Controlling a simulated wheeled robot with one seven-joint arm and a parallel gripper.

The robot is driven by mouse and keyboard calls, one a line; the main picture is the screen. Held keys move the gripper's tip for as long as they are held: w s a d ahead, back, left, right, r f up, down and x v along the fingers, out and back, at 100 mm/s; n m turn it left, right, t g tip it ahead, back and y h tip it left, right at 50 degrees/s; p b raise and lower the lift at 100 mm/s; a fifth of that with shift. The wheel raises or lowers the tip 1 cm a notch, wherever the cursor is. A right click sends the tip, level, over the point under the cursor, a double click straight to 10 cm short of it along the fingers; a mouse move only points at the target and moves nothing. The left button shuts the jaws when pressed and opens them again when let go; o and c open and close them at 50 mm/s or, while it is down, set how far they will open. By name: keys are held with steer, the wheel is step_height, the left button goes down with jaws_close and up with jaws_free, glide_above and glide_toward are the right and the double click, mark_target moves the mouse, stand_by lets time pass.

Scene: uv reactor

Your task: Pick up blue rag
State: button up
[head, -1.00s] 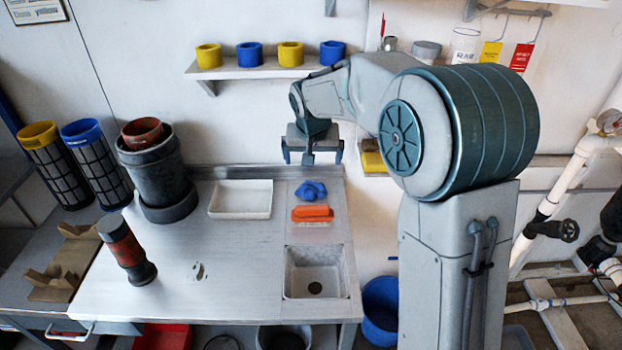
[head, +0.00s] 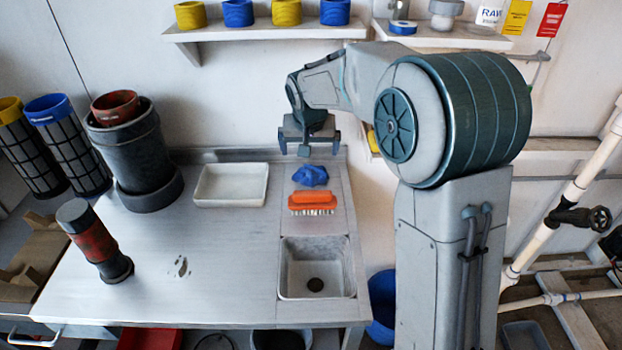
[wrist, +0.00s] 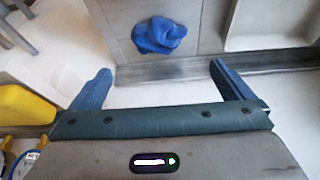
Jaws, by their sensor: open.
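The blue rag (head: 310,175) lies crumpled on the steel worktop near its back edge, just behind an orange brush. My gripper (head: 308,146) is above the back edge of the worktop, behind and above the rag, and apart from it. In the wrist view the rag (wrist: 159,35) shows beyond the fingertips, near the top middle. The two fingers of my gripper (wrist: 160,72) are spread wide with nothing between them.
The orange brush (head: 312,202) lies close in front of the rag. A white tray (head: 231,203) is to the left, and a sink (head: 288,268) is in front. A wall shelf (head: 270,30) with yellow and blue rings hangs behind. Dark cylinders (head: 132,155) stand at the left.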

mark_target(311, 172)
steer(key=x, duration=1.3)
steer(key=shift+w+d+f, duration=0.1)
steer(key=shift+d+f, duration=0.05)
steer(key=shift+f, duration=0.05)
steer(key=shift+c, duration=0.3)
steer(key=c, duration=0.8)
